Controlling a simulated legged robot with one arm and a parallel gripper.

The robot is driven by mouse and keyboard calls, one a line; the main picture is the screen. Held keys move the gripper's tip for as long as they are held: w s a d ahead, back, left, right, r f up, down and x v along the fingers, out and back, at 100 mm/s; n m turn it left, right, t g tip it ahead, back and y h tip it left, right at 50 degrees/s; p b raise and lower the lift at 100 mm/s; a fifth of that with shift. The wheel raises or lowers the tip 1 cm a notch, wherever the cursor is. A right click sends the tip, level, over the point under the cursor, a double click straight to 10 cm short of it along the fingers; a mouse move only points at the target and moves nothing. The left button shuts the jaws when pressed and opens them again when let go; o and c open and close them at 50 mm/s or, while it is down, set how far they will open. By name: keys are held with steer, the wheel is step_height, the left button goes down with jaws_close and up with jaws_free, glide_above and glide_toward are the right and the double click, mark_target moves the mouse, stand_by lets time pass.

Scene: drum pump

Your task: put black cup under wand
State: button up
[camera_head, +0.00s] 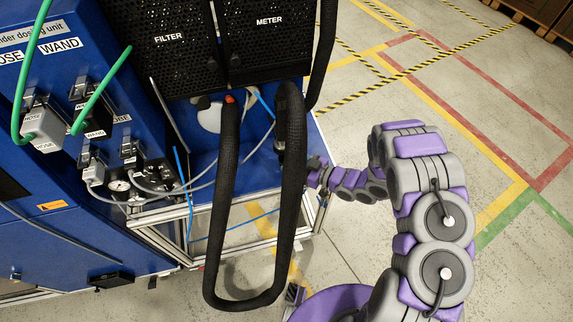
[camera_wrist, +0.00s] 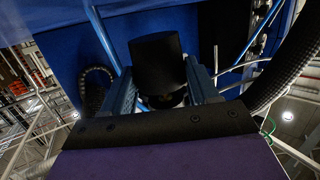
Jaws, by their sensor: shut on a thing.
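A black cup-like thing (camera_wrist: 157,62) sits between the two blue-grey fingers of my gripper (camera_wrist: 160,76) in the wrist view. The fingers are shut on it, one on each side. In the head view, the purple-and-grey end of my arm (camera_head: 318,172) reaches in at the right edge of the blue unit, behind the thick black hose. The hose hides the fingertips and the cup there. I cannot clearly tell the wand apart from the hose and the dark parts around it, nor whether the cup is under it.
The black hose (camera_head: 212,240) hangs in a long loop in front of the blue dosing unit (camera_head: 60,120). Black mesh boxes labelled FILTER and METER (camera_head: 265,45) stand above. Green and grey cables run at the left. The marked floor at the right is clear.

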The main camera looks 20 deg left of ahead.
mark_target(287, 163)
steer(key=x, duration=0.2)
steer(key=shift+a, duration=0.4)
steer(key=shift+w+d+r, duration=0.1)
steer(key=shift+w+r, duration=0.05)
steer(key=shift+d, duration=0.3)
steer(key=shift+d+f, duration=0.2)
steer(key=shift+d, duration=0.1)
steer(key=f, duration=0.1)
steer(key=f+b, duration=0.1)
steer(key=f, duration=0.1)
steer(key=shift+a, duration=0.75)
steer(key=o, duration=0.7)
steer(key=shift+f, duration=0.1)
steer(key=shift+o, duration=2.1)
steer(key=shift+d, duration=0.6)
